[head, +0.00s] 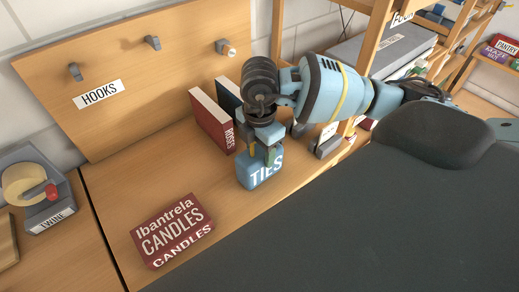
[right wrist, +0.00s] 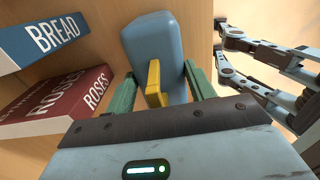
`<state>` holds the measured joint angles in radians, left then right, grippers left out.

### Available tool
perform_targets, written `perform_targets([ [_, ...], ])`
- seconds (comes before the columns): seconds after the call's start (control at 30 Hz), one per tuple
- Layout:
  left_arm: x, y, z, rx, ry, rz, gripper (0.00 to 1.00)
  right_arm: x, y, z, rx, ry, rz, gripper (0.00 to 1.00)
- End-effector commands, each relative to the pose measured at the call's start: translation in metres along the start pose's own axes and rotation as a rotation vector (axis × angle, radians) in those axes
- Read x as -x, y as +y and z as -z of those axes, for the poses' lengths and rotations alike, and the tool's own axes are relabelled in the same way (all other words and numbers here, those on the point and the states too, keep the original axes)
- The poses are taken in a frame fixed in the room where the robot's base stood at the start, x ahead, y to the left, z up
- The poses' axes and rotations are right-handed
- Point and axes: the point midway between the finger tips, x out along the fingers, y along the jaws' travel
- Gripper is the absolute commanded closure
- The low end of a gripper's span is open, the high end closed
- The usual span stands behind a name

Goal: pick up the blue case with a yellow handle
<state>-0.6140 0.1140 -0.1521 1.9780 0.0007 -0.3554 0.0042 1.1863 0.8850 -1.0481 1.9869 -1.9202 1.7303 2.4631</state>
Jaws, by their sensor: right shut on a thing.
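The blue case (head: 260,173) with the white word TIES stands on the wooden shelf top, right of the books. In the right wrist view the case (right wrist: 155,45) shows its blue body and its yellow handle (right wrist: 154,82). My right gripper (head: 262,148) reaches in from the right and is over the top of the case. Its green fingers are on both sides of the handle, shut on the case. I cannot tell whether the case's underside touches the wood. My left gripper is not seen in the head view.
A red book marked ROSES (head: 211,119) and a dark blue book (head: 228,98) stand close left of the case. A board with hooks (head: 130,75) stands behind. A twine holder (head: 40,190) is at left.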

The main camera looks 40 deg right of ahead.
Motion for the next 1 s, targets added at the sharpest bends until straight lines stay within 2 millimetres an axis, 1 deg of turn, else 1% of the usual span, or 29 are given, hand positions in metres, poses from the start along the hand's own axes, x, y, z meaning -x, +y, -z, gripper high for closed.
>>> perform_targets([
  [0.03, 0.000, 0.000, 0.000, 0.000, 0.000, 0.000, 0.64, 0.000, 0.000, 0.000, 0.000, 0.000, 0.000, 0.72],
  [0.13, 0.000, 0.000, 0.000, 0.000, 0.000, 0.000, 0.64, 0.000, 0.000, 0.000, 0.000, 0.000, 0.000, 0.85],
  [0.47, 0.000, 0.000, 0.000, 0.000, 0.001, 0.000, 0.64, 0.004, 0.001, 0.000, 0.000, 0.000, -0.002, 0.85],
  [0.63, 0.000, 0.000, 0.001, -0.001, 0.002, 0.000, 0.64, 0.017, 0.001, 0.001, 0.002, 0.002, -0.004, 0.85],
  [0.77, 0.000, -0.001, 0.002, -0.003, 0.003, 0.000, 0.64, 0.034, 0.001, 0.001, 0.001, 0.001, -0.004, 0.85],
  [0.8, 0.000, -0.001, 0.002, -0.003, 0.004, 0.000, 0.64, 0.039, -0.001, 0.002, 0.003, 0.001, -0.003, 0.85],
  [0.87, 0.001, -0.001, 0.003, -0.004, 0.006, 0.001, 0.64, 0.038, -0.013, 0.009, 0.006, 0.002, -0.001, 0.85],
  [1.0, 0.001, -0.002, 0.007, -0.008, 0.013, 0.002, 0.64, 0.041, -0.043, 0.027, 0.008, 0.002, -0.003, 0.85],
])
